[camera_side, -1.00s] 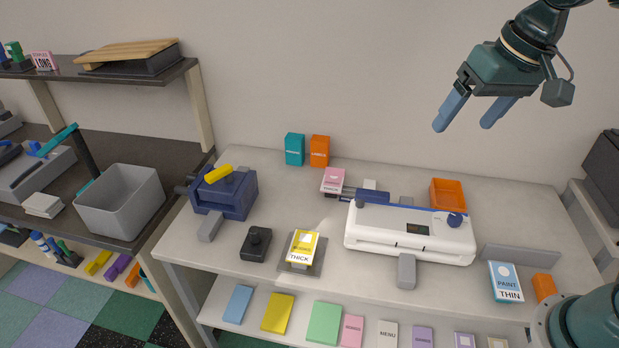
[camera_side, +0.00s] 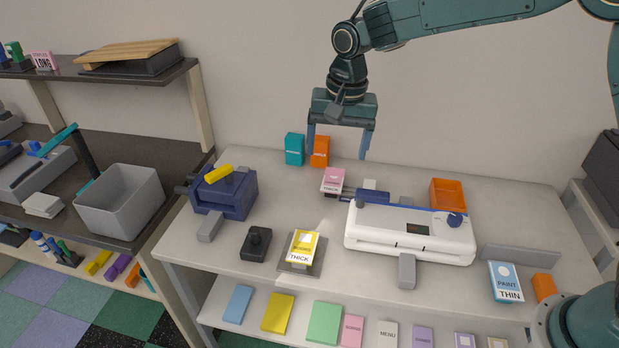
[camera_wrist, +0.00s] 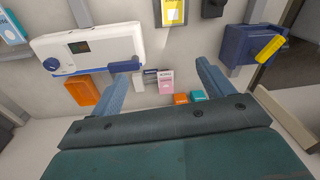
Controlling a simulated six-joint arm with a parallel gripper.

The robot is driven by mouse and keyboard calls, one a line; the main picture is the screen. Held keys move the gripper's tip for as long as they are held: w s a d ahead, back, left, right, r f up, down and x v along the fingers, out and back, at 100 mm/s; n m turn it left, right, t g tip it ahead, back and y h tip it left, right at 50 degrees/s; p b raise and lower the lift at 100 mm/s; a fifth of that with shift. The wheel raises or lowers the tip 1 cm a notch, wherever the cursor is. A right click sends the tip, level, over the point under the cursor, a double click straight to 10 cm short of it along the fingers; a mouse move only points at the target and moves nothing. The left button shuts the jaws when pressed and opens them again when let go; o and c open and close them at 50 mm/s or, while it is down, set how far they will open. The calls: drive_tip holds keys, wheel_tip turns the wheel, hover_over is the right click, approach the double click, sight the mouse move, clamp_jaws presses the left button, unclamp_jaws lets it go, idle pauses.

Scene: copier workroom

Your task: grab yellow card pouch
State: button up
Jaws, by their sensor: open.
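The yellow card pouch (camera_side: 302,246), marked "THICK" on a white band, lies on a grey plate (camera_side: 287,266) near the front edge of the table. In the wrist view the pouch (camera_wrist: 173,12) shows at the top edge, partly cut off. My gripper (camera_side: 340,151) is open and empty, raised above the back of the table, behind the pouch and apart from it. Its two blue fingers also show in the wrist view (camera_wrist: 160,78), spread wide with nothing between them in grasp.
A white laminator (camera_side: 410,232) stands right of the pouch, a black knobbed box (camera_side: 256,244) left of it. A pink card pack (camera_side: 333,180) and teal (camera_side: 294,149) and orange boxes (camera_side: 320,152) stand near the back. A blue device (camera_side: 224,193) is at the left.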

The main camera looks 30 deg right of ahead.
drive_tip(key=w+a+f+m+g, duration=0.15)
drive_tip(key=w+a+f, duration=0.3)
drive_tip(key=f, duration=0.45)
hover_over(307, 232)
drive_tip(key=shift+t, duration=0.25)
drive_tip(key=shift+w+f, duration=0.15)
drive_tip(key=shift+f, duration=4.2)
drive_tip(key=shift+f, duration=0.1)
drive_tip(key=shift+f, duration=2.45)
drive_tip(key=shift+f, duration=0.25)
drive_tip(key=c, duration=1.1)
